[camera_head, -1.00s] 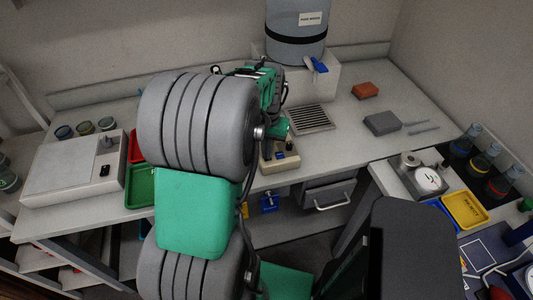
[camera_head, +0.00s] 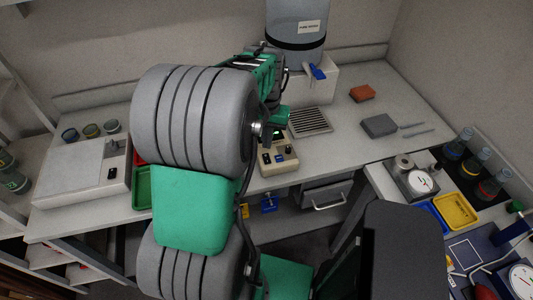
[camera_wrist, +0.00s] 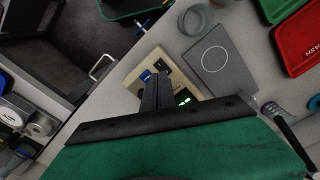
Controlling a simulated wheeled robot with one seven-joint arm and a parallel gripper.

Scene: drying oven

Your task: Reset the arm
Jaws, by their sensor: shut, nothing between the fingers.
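My gripper (camera_wrist: 154,95) shows in the wrist view with its two dark fingers together and nothing between them. It points over a beige control box (camera_wrist: 180,76) with a lit green display; whether it touches the box cannot be told. In the head view my grey and green arm rises in front of the bench and bends away toward the back. My fingertips are hidden there. The same control box (camera_head: 279,161) sits at the bench's front edge, just right of my arm.
A white device (camera_head: 82,172) and small cups stand left on the bench (camera_head: 345,140). A blue-grey tank (camera_head: 296,25) stands behind my arm. A metal grille (camera_head: 310,122), grey block (camera_head: 379,125) and red block (camera_head: 362,93) lie right. A yellow tray (camera_head: 456,210) and bottles fill the side bench.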

